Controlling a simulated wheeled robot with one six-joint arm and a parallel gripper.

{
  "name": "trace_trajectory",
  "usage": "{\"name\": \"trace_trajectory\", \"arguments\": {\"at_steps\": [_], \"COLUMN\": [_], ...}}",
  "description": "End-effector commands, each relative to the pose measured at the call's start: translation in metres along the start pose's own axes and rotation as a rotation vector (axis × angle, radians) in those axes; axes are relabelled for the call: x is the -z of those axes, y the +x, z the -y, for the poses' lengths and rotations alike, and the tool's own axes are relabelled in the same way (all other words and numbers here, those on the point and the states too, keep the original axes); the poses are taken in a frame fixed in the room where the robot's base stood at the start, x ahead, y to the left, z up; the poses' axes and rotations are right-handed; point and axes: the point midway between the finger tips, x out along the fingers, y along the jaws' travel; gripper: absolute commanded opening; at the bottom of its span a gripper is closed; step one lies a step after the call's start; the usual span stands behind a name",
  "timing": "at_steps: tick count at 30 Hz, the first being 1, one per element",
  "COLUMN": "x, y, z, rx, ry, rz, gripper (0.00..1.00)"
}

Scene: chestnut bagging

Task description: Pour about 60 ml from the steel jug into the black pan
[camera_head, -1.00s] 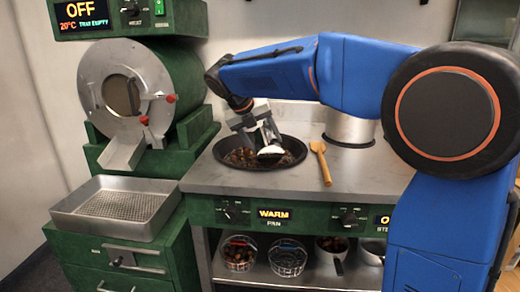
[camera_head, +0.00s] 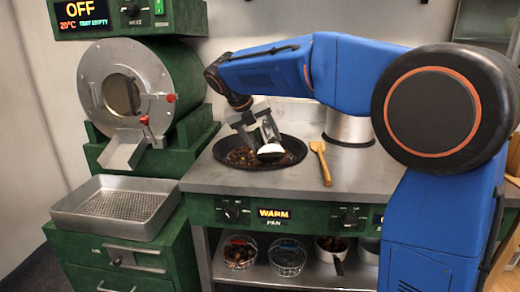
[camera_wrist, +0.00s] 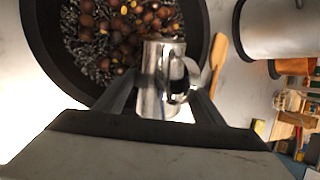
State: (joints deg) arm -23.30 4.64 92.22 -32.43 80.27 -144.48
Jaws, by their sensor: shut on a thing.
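The black pan (camera_head: 232,162) sits on the counter and holds chestnuts; the wrist view shows the pan (camera_wrist: 88,92) with chestnuts among dark grains. My gripper (camera_head: 262,135) is shut on the steel jug (camera_head: 270,149) and holds it above the pan's right part. In the wrist view the jug (camera_wrist: 152,85) lies between my gripper's fingers (camera_wrist: 160,100), with its handle to the right. The jug looks tilted in the head view. I cannot see any liquid or stream.
A wooden spatula (camera_head: 321,163) lies right of the pan, with a large steel pot (camera_head: 348,127) behind it. The drum roaster (camera_head: 125,95) and a metal tray (camera_head: 117,207) stand left. Wire baskets (camera_head: 288,257) sit on the lower shelf. The pan's knob panel reads WARM.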

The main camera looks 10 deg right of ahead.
Motion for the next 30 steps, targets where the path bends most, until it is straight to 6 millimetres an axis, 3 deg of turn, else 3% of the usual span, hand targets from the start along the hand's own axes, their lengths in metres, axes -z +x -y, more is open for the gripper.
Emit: {"name": "trace_trajectory", "arguments": {"at_steps": [30], "x": [-0.0076], "y": [-0.0011], "z": [0.0002], "rx": [0.003], "ry": [-0.02], "rz": [-0.04], "gripper": [0.28]}}
